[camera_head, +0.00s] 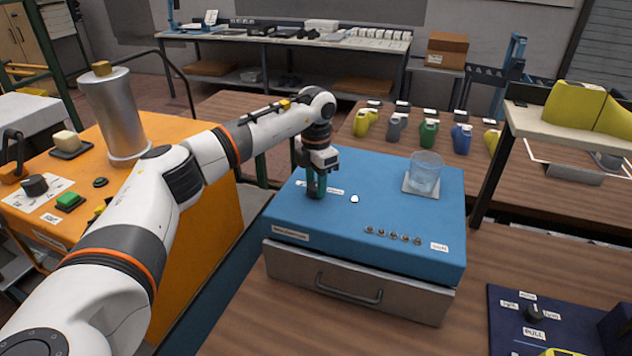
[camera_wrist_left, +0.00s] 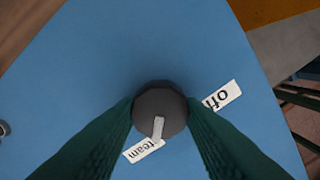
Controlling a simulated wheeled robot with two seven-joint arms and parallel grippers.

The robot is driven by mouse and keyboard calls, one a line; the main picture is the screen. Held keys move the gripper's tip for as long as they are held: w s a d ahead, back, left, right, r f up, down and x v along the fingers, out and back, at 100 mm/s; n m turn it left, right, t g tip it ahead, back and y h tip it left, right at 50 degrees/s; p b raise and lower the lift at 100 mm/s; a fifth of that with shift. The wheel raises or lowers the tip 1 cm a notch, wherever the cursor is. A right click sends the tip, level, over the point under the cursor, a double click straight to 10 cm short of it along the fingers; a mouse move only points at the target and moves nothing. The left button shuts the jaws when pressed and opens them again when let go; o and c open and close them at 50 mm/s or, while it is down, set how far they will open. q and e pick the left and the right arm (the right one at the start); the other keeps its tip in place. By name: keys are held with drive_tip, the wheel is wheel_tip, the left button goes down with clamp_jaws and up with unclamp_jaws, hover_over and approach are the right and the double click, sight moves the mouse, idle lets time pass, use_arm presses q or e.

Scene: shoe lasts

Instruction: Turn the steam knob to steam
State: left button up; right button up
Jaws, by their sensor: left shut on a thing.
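The steam knob (camera_wrist_left: 158,100) is a round dark grey knob with a white pointer mark on the blue box top (camera_head: 400,215). In the left wrist view its pointer is directed downward and slightly left, toward the white label (camera_wrist_left: 144,150) reading "team", its first letter hidden. The "off" label (camera_wrist_left: 222,95) lies to the right of the knob. My left gripper (camera_head: 316,190) points down at the back left of the box top, its two green fingers shut on the knob from both sides. My right gripper is out of view.
A glass beaker (camera_head: 426,172) stands on the box at the right. Several small metal knobs (camera_head: 392,233) line its front, above a drawer (camera_head: 350,287). An orange machine (camera_head: 185,130) with a metal cylinder (camera_head: 117,112) is at left. Several coloured jugs (camera_head: 429,133) stand behind.

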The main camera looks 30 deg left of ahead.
sight(315, 186)
use_arm(q)
drive_tip(key=shift+r, duration=0.2)
drive_tip(key=o, duration=1)
drive_tip(key=shift+f, duration=0.1)
drive_tip(key=shift+r+b, duration=0.3)
drive_tip(key=shift+r, duration=0.25)
wheel_tip(315, 186, up, 11)
drive_tip(key=shift+b, duration=1.25)
drive_tip(key=shift+s+f, duration=0.1)
